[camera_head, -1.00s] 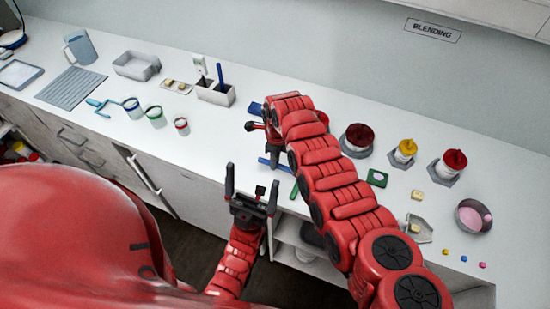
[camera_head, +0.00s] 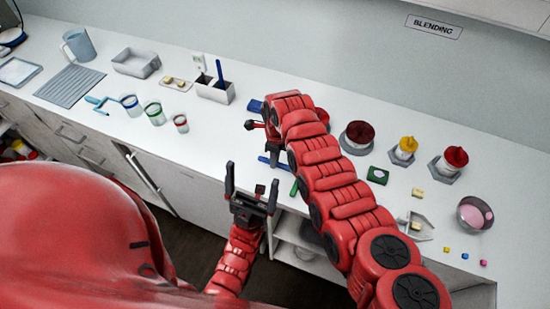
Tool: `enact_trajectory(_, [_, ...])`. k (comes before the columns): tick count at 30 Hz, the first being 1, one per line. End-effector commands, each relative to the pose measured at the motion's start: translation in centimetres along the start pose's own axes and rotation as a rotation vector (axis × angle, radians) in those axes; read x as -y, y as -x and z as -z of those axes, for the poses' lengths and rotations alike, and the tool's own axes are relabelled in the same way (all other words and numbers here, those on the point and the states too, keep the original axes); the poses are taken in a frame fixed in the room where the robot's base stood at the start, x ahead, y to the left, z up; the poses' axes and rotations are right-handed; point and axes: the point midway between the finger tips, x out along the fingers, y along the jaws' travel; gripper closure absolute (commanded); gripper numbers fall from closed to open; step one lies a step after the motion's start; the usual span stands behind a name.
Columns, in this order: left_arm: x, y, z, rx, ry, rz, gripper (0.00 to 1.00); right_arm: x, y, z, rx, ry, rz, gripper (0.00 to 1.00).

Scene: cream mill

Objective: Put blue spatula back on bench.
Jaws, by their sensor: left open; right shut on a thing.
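The blue spatula (camera_head: 264,160) shows as a blue strip at the bench's front edge, partly hidden by my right gripper. My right gripper (camera_head: 273,156) points down there and is shut on it; the arm covers much of the grip. I cannot tell whether the spatula touches the bench top. My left gripper (camera_head: 252,186) is open and empty, in front of the bench edge, left of and nearer than the right one. The white bench (camera_head: 215,140) runs across the view.
A green strip (camera_head: 294,188) lies close to the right gripper. A grey holder (camera_head: 214,92) with a blue-handled tool stands behind. Small cups (camera_head: 154,113) stand to the left; red-topped (camera_head: 357,136) and yellow-topped (camera_head: 404,150) items stand to the right. Bench left of the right gripper is clear.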

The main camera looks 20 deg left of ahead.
Motion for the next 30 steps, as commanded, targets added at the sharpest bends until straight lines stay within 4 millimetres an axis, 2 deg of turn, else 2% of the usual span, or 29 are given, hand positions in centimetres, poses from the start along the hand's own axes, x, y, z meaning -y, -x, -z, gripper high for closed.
enact_trajectory(6, [-0.04,0.78,-0.13,0.000,0.000,0.000,0.00,-0.02,-0.76,0.02,0.000,0.000,0.000,1.00])
enact_trajectory(14, [-0.04,0.79,-0.13,0.000,0.000,0.000,0.00,-0.10,-0.83,0.06,-0.001,0.000,-0.003,1.00])
enact_trajectory(15, [-0.04,0.79,-0.13,0.000,0.000,0.000,0.00,-0.10,-0.83,0.06,-0.001,0.000,-0.002,0.74])
enact_trajectory(20, [-0.04,0.79,-0.14,0.000,0.000,0.000,0.00,-0.07,-0.79,0.05,-0.001,0.000,-0.002,0.45])
enact_trajectory(21, [-0.04,0.78,-0.13,0.000,0.000,0.000,0.00,-0.06,-0.78,0.05,-0.001,0.000,-0.002,0.43])
enact_trajectory(30, [-0.04,0.82,-0.14,0.000,0.000,0.000,0.00,-0.01,-0.66,0.02,0.000,0.000,0.000,0.43])
